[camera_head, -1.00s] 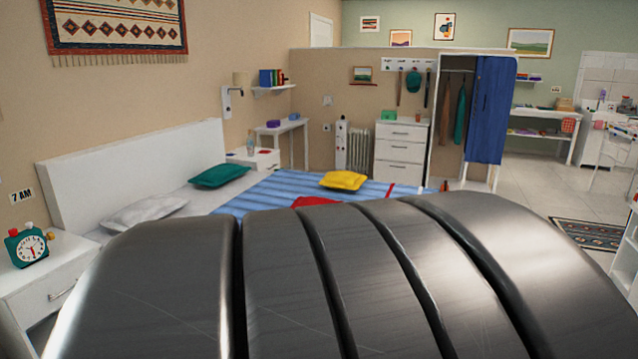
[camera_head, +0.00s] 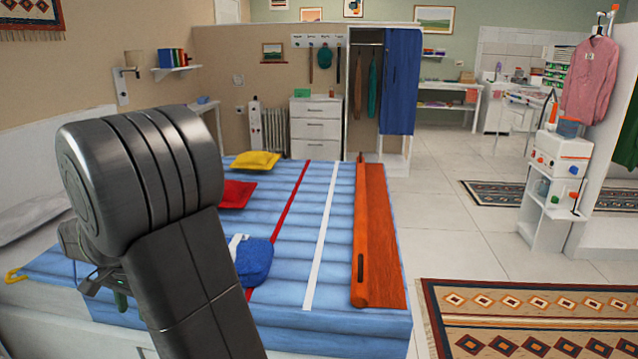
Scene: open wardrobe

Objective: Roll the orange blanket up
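The orange blanket (camera_head: 388,258) lies on the right side of the blue bed cover (camera_head: 330,318). Its left edge forms a long thick roll, running from near to far, with a dark slot-like mark on its side. The part right of the roll lies flat toward the bed's right edge. My gripper (camera_head: 100,283) shows only in part at the lower left, over the near left of the bed and well left of the blanket. My arm hides most of it, so whether it is open or shut cannot be told.
A red strip (camera_head: 291,200) and a white strip (camera_head: 322,230) run along the cover left of the blanket. A blue cloth item (camera_head: 254,262), a red cushion (camera_head: 236,194) and a yellow cushion (camera_head: 255,161) lie on the bed. Patterned rugs (camera_head: 520,325) and clear floor are to the right.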

